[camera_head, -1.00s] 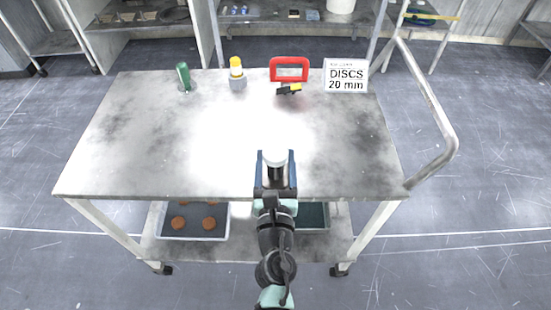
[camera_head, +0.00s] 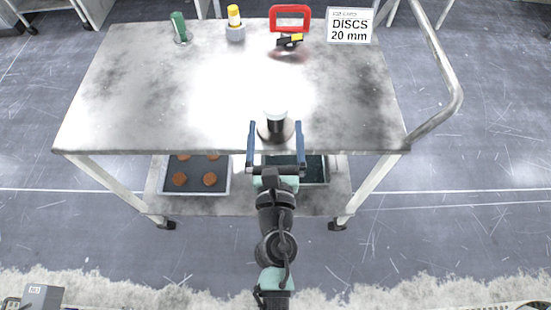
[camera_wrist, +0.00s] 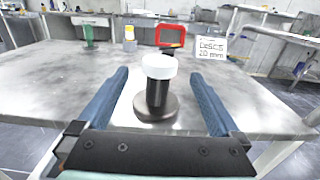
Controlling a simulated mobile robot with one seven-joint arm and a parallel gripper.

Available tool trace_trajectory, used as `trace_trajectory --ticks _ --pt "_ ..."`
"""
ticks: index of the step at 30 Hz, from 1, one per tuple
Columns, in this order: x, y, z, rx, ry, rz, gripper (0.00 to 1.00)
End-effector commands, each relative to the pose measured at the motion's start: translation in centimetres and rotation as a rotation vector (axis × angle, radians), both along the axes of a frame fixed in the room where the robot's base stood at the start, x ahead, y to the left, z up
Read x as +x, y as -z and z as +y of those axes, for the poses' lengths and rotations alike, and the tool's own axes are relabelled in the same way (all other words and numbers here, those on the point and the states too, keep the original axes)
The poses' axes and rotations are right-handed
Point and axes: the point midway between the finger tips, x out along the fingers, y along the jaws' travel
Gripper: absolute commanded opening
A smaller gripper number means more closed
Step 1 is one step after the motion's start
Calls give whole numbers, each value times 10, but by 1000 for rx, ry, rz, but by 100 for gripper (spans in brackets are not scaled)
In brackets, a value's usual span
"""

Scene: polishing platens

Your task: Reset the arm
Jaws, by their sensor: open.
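My gripper (camera_head: 276,150) is open at the front edge of the cart's worktop, its two blue fingers spread wide. A black post with a white cap and a round dark base (camera_head: 275,126) stands upright on the worktop just ahead of it. In the wrist view the open gripper (camera_wrist: 168,100) has the capped post (camera_wrist: 157,88) between the lines of its fingers, with clear gaps on both sides. The fingers do not touch it.
On the worktop (camera_head: 130,115) stand a green bottle (camera_head: 179,27), a yellow-topped bottle (camera_head: 235,22), a red frame (camera_head: 290,12) with a black-and-yellow item, and a "DISCS 20 mm" sign (camera_head: 350,26). The lower shelf holds a tray (camera_head: 222,187) with several orange-brown discs. A rail (camera_head: 455,85) is at right.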

Motion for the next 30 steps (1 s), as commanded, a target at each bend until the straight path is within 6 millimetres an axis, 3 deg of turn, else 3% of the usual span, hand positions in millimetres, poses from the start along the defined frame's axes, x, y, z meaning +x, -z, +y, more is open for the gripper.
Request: trace_trajectory --ticks 6,15,26,29,30 --pt "-42 4 0 0 0 2 100" --pt "-74 1 0 -1 0 0 100" --pt "-78 -1 0 0 0 -1 100" --pt "-70 -22 -3 70 12 -37 100" --pt "-64 -37 -6 130 21 -63 100"
